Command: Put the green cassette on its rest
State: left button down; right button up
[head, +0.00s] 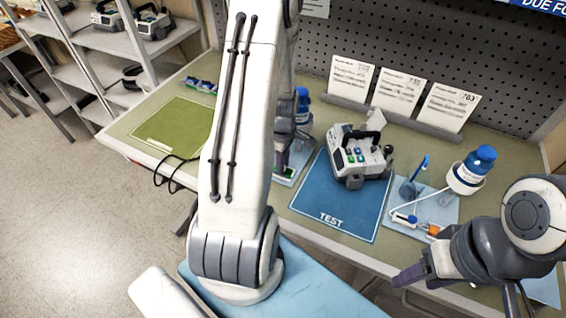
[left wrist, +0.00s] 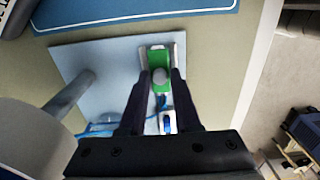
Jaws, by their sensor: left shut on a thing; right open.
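In the left wrist view, the green cassette (left wrist: 158,56) lies between the fingertips of my left gripper (left wrist: 159,80). The gripper is shut on it, apparently at a round grey knob. The cassette is over a pale grey holder, likely the rest (left wrist: 145,53), on a light blue tray (left wrist: 70,62); I cannot tell whether it is seated. In the head view, my arm mostly hides this tray and the left gripper (head: 284,160). My right gripper (head: 411,276) is open and empty near the table's front right edge.
An infusion pump (head: 358,157) stands on the blue TEST mat (head: 336,215). A second tray (head: 440,212) holds a blue-capped bottle (head: 478,162) on a stand and small clips. A pole (left wrist: 70,94) rises from the left tray. A green mat (head: 172,127) lies clear at the left.

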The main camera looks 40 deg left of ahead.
pick_arm(q)
jog(key=shift+f, duration=0.1)
jog(key=shift+c, duration=0.7)
grip_release()
jog(key=shift+r+p, duration=3)
jog(key=shift+r, duration=0.5)
